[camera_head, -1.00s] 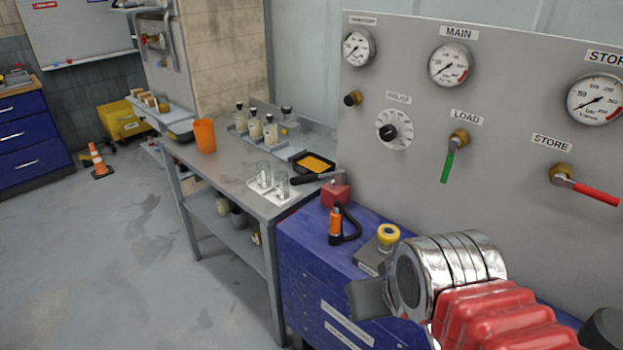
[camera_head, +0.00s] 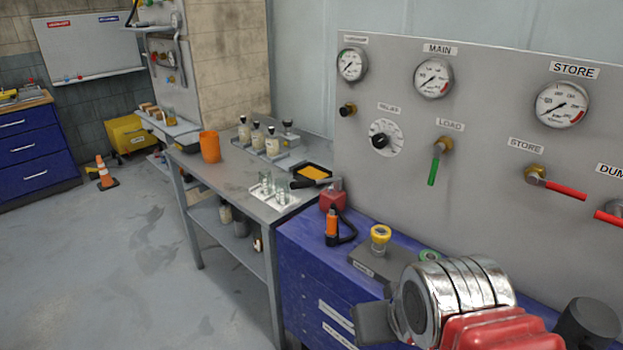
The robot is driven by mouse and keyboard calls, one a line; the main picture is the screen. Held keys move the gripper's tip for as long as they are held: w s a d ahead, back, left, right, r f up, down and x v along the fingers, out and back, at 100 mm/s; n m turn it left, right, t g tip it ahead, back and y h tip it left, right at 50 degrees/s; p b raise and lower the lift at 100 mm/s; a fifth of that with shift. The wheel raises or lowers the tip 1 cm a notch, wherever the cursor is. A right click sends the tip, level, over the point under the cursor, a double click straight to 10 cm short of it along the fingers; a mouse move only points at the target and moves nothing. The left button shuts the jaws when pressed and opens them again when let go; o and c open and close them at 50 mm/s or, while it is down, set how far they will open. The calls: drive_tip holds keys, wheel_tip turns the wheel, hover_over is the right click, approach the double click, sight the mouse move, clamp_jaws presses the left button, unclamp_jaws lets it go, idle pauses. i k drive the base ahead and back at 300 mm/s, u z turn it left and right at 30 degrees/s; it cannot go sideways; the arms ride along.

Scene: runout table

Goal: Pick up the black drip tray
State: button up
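A shallow black tray with an orange inside (camera_head: 313,172) lies on the grey metal bench, near its right end and close to the wall. It looks like the drip tray. A dark handle-like piece shows at its front edge; I cannot tell whether it belongs to the tray. My arm, with chrome rings and red ribbed parts, fills the bottom right, well in front of the tray and apart from it. A dark grey block (camera_head: 372,323) sticks out from its left side. I cannot make out gripper fingers or whether they are open.
The bench (camera_head: 237,177) also holds an orange cup (camera_head: 210,147), several bottles and glasses on a white mat (camera_head: 273,196). A blue cabinet (camera_head: 300,270) with a red block, an orange-black tool and a yellow-topped fitting stands nearer. A gauge panel (camera_head: 470,130) rises at right.

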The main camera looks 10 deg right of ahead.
sight(309, 170)
drive_tip(key=u, duration=0.7)
drive_tip(key=i, duration=0.95)
drive_tip(key=u, duration=0.95)
drive_tip(key=i, duration=2.2)
drive_tip(key=z, duration=0.95)
drive_tip(key=i, duration=0.65)
drive_tip(key=z, duration=0.4)
